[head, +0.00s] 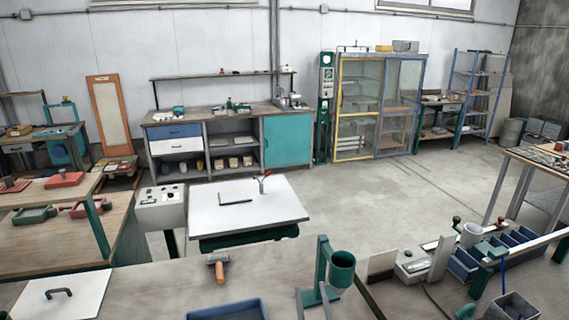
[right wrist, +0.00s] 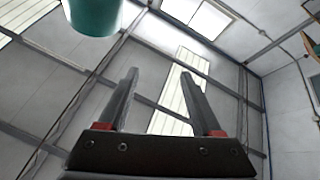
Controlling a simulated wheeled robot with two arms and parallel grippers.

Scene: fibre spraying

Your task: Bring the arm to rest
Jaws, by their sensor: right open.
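My right gripper (right wrist: 158,75) shows in the right wrist view. Its two dark fingers stand apart with red pads at their bases, and nothing is between them. The fingers point up the picture against the roof and wall panels. A teal rounded thing (right wrist: 92,15) is at the top left of that view, apart from the fingers. I cannot clearly make out my right gripper in the head view. My left gripper is in neither view.
In the head view, a teal cup on a stand (head: 342,270) rises at the front bench (head: 160,285). A roller with an orange handle (head: 219,268) and a blue tray (head: 228,308) lie there. A white-topped table (head: 270,215) stands behind. The floor (head: 400,200) at centre right is clear.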

